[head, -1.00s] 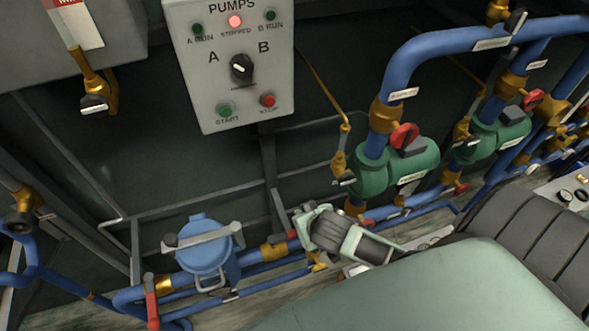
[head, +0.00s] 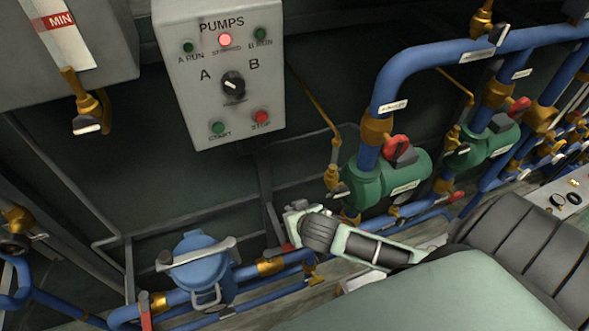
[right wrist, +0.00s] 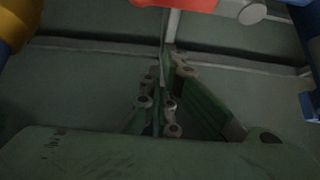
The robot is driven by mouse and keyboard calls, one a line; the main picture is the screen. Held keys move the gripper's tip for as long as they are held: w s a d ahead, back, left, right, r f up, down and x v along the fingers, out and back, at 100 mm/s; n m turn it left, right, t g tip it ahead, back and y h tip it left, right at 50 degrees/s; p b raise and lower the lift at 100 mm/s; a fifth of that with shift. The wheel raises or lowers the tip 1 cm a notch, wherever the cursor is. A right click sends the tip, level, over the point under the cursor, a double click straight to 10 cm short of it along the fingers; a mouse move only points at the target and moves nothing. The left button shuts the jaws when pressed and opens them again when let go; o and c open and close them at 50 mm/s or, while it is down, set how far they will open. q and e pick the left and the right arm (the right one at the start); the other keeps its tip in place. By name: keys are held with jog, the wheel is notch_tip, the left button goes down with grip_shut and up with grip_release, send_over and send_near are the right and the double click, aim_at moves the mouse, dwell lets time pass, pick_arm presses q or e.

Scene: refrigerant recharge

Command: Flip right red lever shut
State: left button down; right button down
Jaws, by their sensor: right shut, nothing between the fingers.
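A blue strainer (head: 198,262) with a grey bar across its lid sits on the blue pipe at lower left. A red lever (head: 146,309) hangs at its left. The right red lever (head: 288,247) shows as a small red piece on the pipe right of the strainer, partly hidden by my right gripper. My right gripper (head: 293,214) is just above it; contact cannot be told. In the right wrist view the fingers (right wrist: 160,98) are shut and empty, and a red part (right wrist: 175,4) lies at the top edge beyond them. My left gripper is not in view.
The pump control panel (head: 222,75) hangs at upper middle. Green pumps (head: 390,178) with red handles and blue pipes stand to the right, close to my right arm. A brass valve (head: 88,112) hangs at upper left.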

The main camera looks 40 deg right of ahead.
aim_at(287, 248)
notch_tip(287, 248, down, 5)
jog(key=shift+s+r+p, duration=0.1)
jog(key=shift+p, duration=0.85)
